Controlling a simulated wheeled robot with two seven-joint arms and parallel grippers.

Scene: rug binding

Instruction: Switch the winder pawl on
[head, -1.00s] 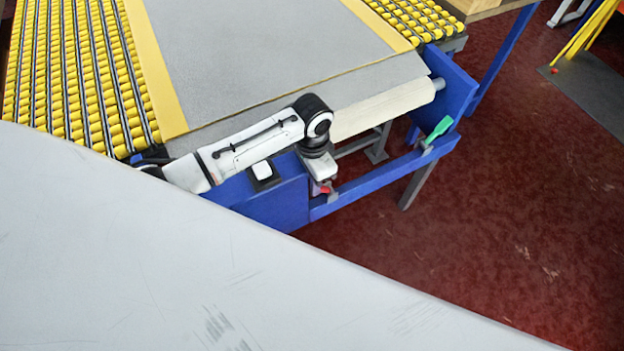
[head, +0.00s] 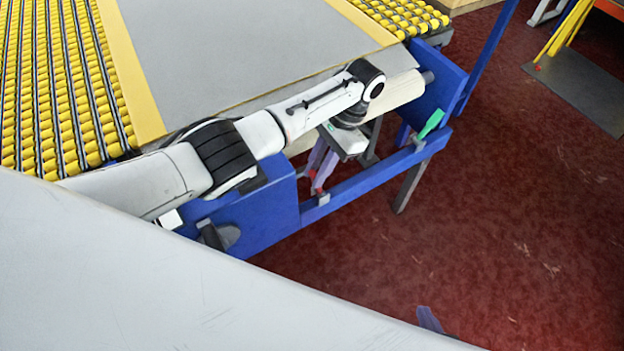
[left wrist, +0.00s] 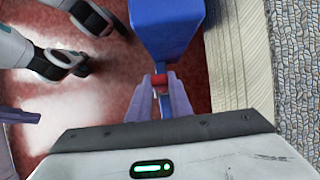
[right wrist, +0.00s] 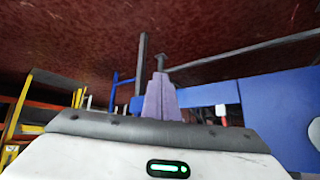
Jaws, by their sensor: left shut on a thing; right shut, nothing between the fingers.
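A small red-handled lever (head: 314,190) sits at the left end of the blue cross bar, and a green-handled lever (head: 432,124) at its right end. I cannot tell by label which is the winder pawl. My left gripper (head: 317,178) reaches over the winder from the left, its purple fingers pointing down at the red lever. In the left wrist view the fingers (left wrist: 160,92) are shut on the red handle (left wrist: 161,80), below a blue frame part. My right gripper (right wrist: 160,88) is shut and empty, away from the bar; a purple tip shows low in the head view (head: 430,319).
The blue cross bar (head: 375,173) joins two blue end plates, with the pale roller (head: 399,92) above it. A grey-handled part (head: 212,236) is on the near plate. A large white surface (head: 150,290) blocks the lower left.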

